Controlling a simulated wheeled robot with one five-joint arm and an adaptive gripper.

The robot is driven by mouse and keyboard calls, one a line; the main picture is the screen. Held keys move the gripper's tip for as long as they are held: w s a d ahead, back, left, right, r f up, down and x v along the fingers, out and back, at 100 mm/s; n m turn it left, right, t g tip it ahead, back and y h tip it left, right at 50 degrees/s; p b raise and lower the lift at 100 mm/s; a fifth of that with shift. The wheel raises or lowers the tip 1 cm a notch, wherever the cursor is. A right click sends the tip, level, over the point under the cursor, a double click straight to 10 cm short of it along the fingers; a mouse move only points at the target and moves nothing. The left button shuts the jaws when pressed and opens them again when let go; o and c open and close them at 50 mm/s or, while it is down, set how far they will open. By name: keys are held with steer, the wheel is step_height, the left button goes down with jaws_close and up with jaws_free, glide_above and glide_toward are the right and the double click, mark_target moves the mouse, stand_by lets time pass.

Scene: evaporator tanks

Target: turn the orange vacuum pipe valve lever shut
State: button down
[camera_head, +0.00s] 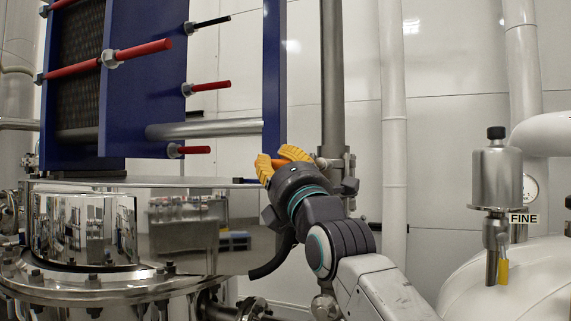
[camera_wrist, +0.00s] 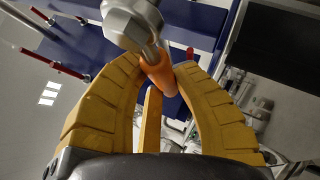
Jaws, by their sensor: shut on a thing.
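The orange lever (camera_wrist: 158,75) sits between the tips of my yellow ribbed fingers in the wrist view. It runs from a silver valve body (camera_wrist: 130,22) at the top. My gripper (camera_wrist: 160,78) is shut on the lever near the fingertips. In the head view my gripper (camera_head: 283,158) is in the middle, just left of the grey vertical vacuum pipe (camera_head: 333,80) and its metal valve fittings (camera_head: 348,170). My gripper and wrist hide most of the lever there.
A blue plate frame (camera_head: 230,70) with red-capped rods (camera_head: 135,52) stands to the left, above a polished steel tank (camera_head: 90,230). A white pipe (camera_head: 392,100) rises behind my arm.

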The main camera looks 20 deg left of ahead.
stand_by(0.3)
steer(key=c, duration=0.9)
jaws_free()
steer(key=shift+a, duration=0.1)
steer(key=shift+s+f, duration=0.1)
steer(key=shift+s, duration=0.05)
steer(key=shift+v, duration=5.95)
